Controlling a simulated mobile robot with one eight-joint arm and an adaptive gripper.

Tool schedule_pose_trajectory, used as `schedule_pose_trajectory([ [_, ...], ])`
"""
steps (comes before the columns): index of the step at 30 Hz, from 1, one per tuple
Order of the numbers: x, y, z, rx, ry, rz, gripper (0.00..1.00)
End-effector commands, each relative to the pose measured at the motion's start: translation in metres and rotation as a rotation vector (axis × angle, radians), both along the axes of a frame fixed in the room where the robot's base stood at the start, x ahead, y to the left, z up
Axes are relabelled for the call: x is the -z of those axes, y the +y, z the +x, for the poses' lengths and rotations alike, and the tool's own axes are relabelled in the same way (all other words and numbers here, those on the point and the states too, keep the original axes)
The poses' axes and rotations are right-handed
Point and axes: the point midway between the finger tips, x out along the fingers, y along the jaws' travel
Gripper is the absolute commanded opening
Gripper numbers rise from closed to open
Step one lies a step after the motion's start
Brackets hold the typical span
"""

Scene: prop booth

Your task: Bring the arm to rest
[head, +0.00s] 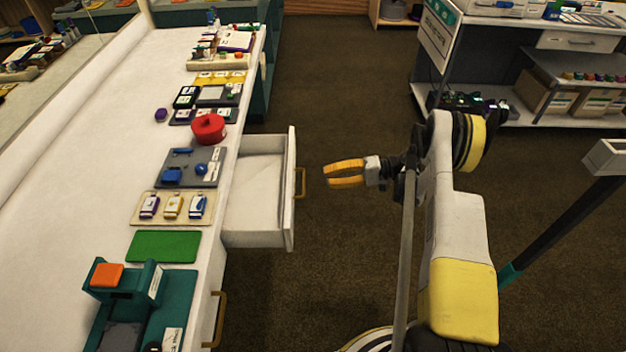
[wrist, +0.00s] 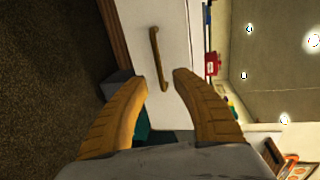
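My gripper (head: 328,175) is open and empty. It hangs in free space to the right of the open drawer (head: 262,200) and apart from it. Its two orange fingers also show in the wrist view (wrist: 161,78), spread apart with nothing between them. Beyond them the wrist view shows a white drawer front with a brass handle (wrist: 158,58). My arm reaches in from the lower right of the head view.
The white counter (head: 95,160) fills the left, with a red pot (head: 208,129), a green mat (head: 163,246) and a teal device (head: 150,310) on it. The drawer stands out from it, seemingly empty. Dark carpet (head: 345,80) lies clear around my gripper. A shelf unit (head: 480,55) stands at the back right.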

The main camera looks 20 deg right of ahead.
Motion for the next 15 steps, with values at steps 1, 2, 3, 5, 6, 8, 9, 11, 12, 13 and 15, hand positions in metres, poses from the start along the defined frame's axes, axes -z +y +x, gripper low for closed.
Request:
schedule_pose_trajectory([
  [1, -0.002, -0.008, -0.002, 0.002, 0.000, 0.000, 0.32],
  [2, -0.002, -0.011, -0.003, 0.002, 0.001, 0.000, 0.32],
  [3, -0.003, -0.015, -0.005, 0.002, 0.000, 0.000, 0.32],
  [5, -0.004, -0.019, -0.006, 0.000, 0.000, 0.000, 0.32],
  [6, -0.005, -0.020, -0.007, 0.000, 0.000, 0.000, 0.32],
  [8, -0.005, -0.022, -0.007, -0.001, 0.000, 0.000, 0.32],
  [9, -0.005, -0.022, -0.007, -0.001, 0.000, 0.000, 0.32],
  [11, -0.005, -0.022, -0.007, -0.001, 0.000, 0.000, 0.32],
  [12, -0.005, -0.022, -0.007, -0.001, 0.000, 0.000, 0.32],
  [13, -0.005, -0.022, -0.007, -0.001, 0.000, 0.000, 0.32],
  [15, -0.005, -0.022, -0.007, -0.001, 0.000, 0.000, 0.32],
])
